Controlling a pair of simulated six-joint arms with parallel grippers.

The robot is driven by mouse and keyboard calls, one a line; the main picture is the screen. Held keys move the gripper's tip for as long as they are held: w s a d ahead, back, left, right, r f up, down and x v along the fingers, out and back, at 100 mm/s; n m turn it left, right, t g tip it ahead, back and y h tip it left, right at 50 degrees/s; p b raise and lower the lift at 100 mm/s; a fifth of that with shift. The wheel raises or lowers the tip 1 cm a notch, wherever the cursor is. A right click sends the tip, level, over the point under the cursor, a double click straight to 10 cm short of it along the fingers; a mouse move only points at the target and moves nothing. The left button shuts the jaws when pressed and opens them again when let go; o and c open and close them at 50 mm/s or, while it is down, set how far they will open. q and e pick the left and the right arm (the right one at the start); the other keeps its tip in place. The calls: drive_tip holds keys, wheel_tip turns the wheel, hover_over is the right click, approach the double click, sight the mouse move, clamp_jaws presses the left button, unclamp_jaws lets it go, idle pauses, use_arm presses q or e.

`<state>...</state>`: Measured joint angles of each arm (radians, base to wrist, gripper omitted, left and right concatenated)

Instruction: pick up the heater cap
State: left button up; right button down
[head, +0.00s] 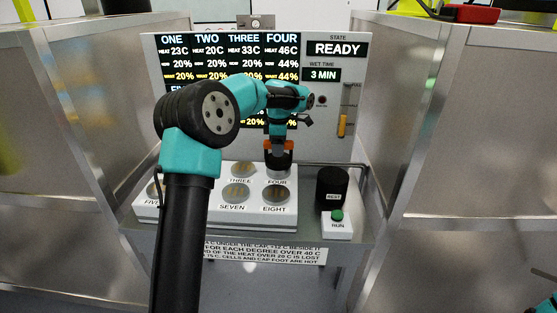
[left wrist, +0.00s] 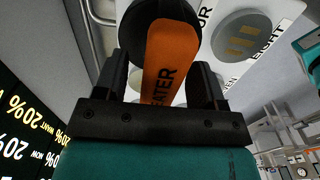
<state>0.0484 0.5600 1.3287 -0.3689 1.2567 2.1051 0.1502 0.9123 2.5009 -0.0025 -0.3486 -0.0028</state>
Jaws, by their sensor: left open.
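The heater cap has a dark round body and an orange handle; in the head view the dark body (head: 278,163) is at cell FOUR (head: 277,175). In the left wrist view its orange handle (left wrist: 168,60), lettered with part of HEATER, runs between my fingers, and the round dark body lies beyond. My left gripper (head: 279,146) is above the cap, pointing down. It also shows in the left wrist view (left wrist: 160,85), open, with a finger on each side of the handle. I cannot tell whether either finger touches it.
Cell EIGHT (head: 276,195) and cell SEVEN (head: 236,192) lie in front on the white block. A black cylinder (head: 332,186) and a white box with a green RUN button (head: 337,215) stand to the right. A display panel (head: 335,100) reading READY rises behind.

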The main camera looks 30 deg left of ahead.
use_arm(q)
drive_tip(key=shift+f, duration=0.55)
drive_tip(key=shift+r, duration=0.1)
clamp_jaws()
idle(0.4)
